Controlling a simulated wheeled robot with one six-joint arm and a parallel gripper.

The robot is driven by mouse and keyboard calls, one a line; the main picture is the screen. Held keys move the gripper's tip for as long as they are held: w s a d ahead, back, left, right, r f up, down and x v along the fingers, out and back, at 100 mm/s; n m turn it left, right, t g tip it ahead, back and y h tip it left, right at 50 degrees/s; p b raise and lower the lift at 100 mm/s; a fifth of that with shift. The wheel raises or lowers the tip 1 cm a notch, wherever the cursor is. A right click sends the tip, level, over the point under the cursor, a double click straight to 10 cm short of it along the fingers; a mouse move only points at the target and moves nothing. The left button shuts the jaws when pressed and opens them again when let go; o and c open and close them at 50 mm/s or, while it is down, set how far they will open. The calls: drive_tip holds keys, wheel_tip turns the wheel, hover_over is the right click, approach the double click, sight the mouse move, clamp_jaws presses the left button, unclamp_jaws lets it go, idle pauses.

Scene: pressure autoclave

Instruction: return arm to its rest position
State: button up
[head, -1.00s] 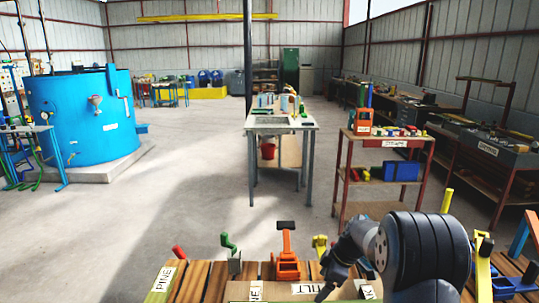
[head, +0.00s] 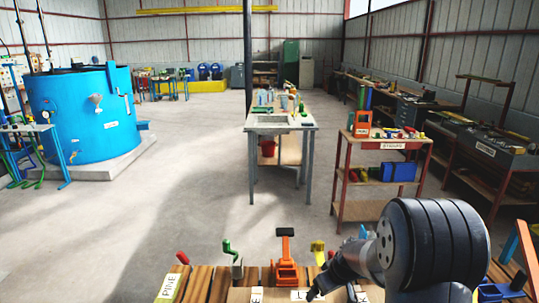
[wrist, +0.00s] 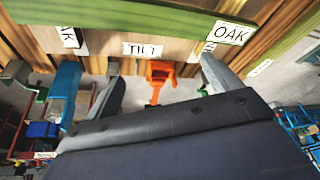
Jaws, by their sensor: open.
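My arm's dark, rounded link fills the lower right of the head view. My gripper (head: 318,288) shows small and partly hidden beside it, low over the wooden workbench (head: 200,284). In the wrist view its two grey fingers (wrist: 160,62) are spread wide with nothing between them. The orange clamp (head: 285,262) stands on the bench just left of the gripper. It also shows between and beyond the fingers in the wrist view (wrist: 160,76).
A green-handled clamp (head: 233,258) and a red handle (head: 183,257) are at the bench's far edge. A sink table (head: 281,121), a red shelf cart (head: 382,145) and a blue tank (head: 85,120) stand beyond. The floor between is clear.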

drive_tip(key=s+r+m+h+p, duration=0.2)
drive_tip(key=s+r+m+p, duration=0.1)
drive_tip(key=r+m+p, duration=0.2)
drive_tip(key=shift+a+r+t+p, duration=0.3)
drive_tip(key=shift+r+p, duration=0.1)
drive_tip(key=shift+p, duration=0.15)
drive_tip(key=shift+s+r+m, duration=0.15)
drive_tip(key=shift+m, duration=0.15)
